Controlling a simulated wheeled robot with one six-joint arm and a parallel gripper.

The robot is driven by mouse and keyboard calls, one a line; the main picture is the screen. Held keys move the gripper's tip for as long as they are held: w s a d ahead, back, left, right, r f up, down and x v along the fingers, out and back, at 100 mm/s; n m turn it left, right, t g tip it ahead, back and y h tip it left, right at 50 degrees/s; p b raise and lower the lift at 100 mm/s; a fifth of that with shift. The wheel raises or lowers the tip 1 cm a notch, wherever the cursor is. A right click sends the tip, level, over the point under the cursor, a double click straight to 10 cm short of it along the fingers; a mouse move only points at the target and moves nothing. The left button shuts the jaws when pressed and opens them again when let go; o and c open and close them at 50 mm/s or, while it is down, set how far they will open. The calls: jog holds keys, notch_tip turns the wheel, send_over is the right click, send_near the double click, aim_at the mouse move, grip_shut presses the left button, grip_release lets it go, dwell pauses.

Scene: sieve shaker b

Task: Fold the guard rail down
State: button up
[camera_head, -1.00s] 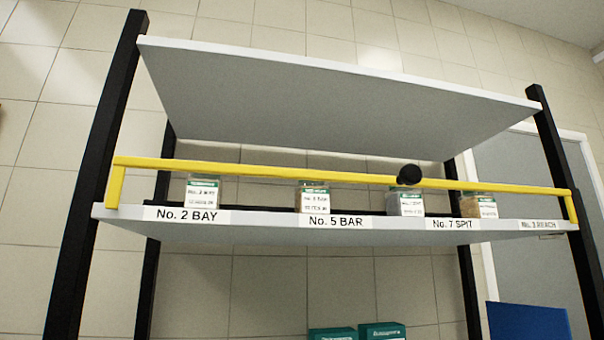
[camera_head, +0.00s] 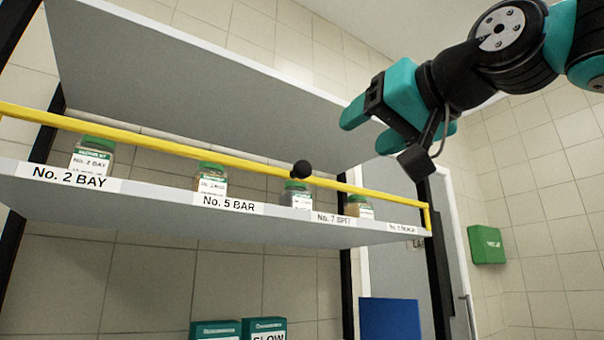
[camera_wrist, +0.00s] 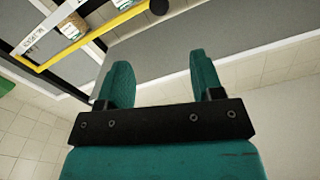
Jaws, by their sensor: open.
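The yellow guard rail (camera_head: 240,161) is up and runs along the front edge of the shelf, above the labels. A black round knob (camera_head: 301,169) sits on the rail, right of its middle. In the wrist view the rail (camera_wrist: 95,45) crosses the upper left, with the knob (camera_wrist: 159,6) at the top edge. My gripper (camera_head: 366,130) is at the upper right in the head view, above and to the right of the knob and apart from it. Its two teal fingers (camera_wrist: 163,82) are spread with nothing between them.
Jars such as No. 2 BAY (camera_head: 91,157) and No. 5 BAR (camera_head: 211,181) stand behind the rail on the lower shelf (camera_head: 190,212). A grey upper panel (camera_head: 200,90) overhangs them. Black posts (camera_head: 437,250) hold the frame. Teal boxes (camera_head: 264,330) stand below.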

aim_at(305, 168)
jog(key=p+x, duration=0.5)
jog(key=x, duration=1.1)
jog(key=shift+w+a+p, duration=0.25)
jog(key=shift+w+p, duration=0.05)
jog(key=shift+p, duration=0.05)
jog(key=shift+f, duration=0.1)
jog(key=shift+c, duration=0.4)
grip_shut()
